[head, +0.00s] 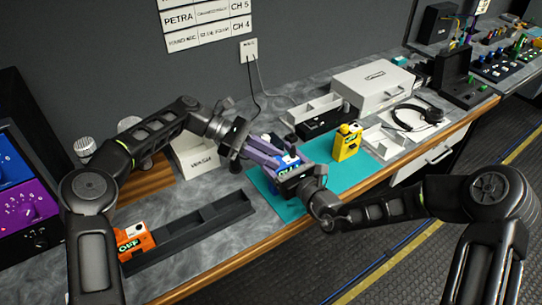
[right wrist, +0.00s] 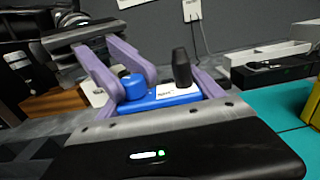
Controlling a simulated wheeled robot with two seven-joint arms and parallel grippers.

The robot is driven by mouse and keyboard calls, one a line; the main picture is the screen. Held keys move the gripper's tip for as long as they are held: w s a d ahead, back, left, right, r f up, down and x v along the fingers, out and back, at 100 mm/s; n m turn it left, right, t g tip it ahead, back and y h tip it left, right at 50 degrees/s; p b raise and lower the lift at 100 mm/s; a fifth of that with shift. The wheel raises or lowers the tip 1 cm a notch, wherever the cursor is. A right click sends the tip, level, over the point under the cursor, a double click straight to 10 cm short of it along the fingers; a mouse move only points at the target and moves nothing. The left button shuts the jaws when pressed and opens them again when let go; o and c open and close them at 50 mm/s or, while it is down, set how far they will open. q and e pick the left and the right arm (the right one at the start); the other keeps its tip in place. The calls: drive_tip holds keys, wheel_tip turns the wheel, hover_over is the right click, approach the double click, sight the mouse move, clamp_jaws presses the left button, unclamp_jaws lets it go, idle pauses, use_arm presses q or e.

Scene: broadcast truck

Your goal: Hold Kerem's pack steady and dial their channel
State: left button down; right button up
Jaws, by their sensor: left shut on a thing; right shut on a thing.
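A blue pack (head: 287,161) is held above the teal mat in the head view. Its white label is too small to read there. In the right wrist view the blue pack (right wrist: 176,95) shows a round blue knob (right wrist: 133,86) and a black stub (right wrist: 182,67) on top. My left gripper (head: 272,153), with purple fingers, is shut on the pack from the left. My right gripper (head: 290,172) is at the pack's near side, shut on it; its fingertips are mostly hidden, so the exact part gripped is unclear.
A yellow pack (head: 347,142) stands on the teal mat (head: 287,208). An orange pack (head: 134,240) reading OFF sits at a long black tray (head: 203,228). A wall board (head: 205,20) lists names and channels, including PETRA CH 5. Headphones (head: 418,116) lie to the right.

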use_arm(q)
drive_tip(key=shift+s+d, duration=0.1)
idle(0.3)
drive_tip(key=c, duration=1.2)
unclamp_jaws()
drive_tip(key=shift+s+r, duration=0.1)
drive_tip(key=shift+r, duration=0.05)
